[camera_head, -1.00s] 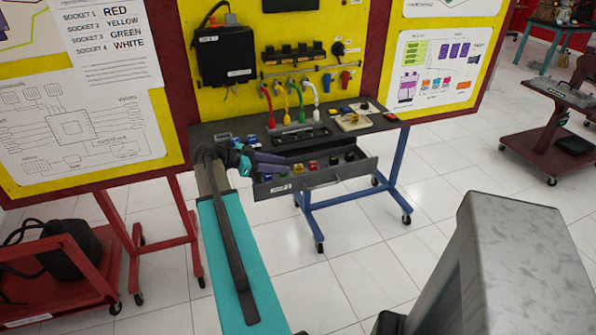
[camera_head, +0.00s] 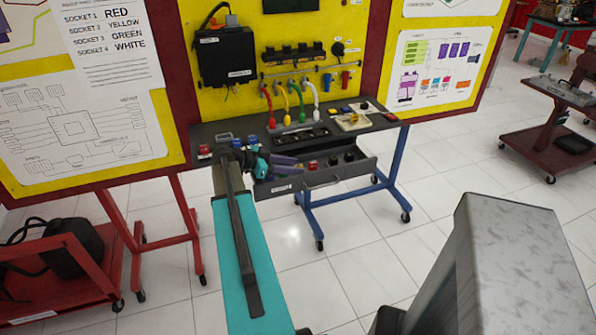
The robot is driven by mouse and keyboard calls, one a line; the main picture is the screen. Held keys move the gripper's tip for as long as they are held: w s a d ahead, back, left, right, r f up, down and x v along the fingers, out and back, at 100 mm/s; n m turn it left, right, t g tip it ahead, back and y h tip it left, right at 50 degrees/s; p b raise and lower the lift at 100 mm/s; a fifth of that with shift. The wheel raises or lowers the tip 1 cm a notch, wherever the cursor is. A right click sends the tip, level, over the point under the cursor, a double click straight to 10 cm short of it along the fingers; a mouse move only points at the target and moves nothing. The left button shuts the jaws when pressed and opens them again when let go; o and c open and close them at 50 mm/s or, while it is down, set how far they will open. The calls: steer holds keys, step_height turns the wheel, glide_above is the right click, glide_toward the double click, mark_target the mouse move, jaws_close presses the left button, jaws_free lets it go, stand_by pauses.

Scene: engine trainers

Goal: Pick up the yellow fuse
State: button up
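My gripper (camera_head: 288,165), with purple fingers, is over the left part of the open drawer (camera_head: 330,176) under the workbench. It is small and partly hidden by my own arm, so whether the fingers are open or shut is unclear. No yellow fuse can be made out in the drawer; the fingers cover the spot to the left of the red fuse. The red fuse (camera_head: 312,165) sits in the drawer just right of the fingertips. Dark pieces (camera_head: 349,157) sit further right in the drawer.
The workbench top (camera_head: 385,122) holds a cream-coloured device (camera_head: 353,122) at the right and small red (camera_head: 204,150) and blue pieces at the left. Coloured hoses (camera_head: 284,104) stand at the back.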

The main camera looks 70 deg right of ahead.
jaws_close()
steer(key=shift+r, duration=0.15)
stand_by(0.4)
step_height(320, 180, up, 10)
steer(key=b, duration=0.2)
stand_by(0.5)
stand_by(0.6)
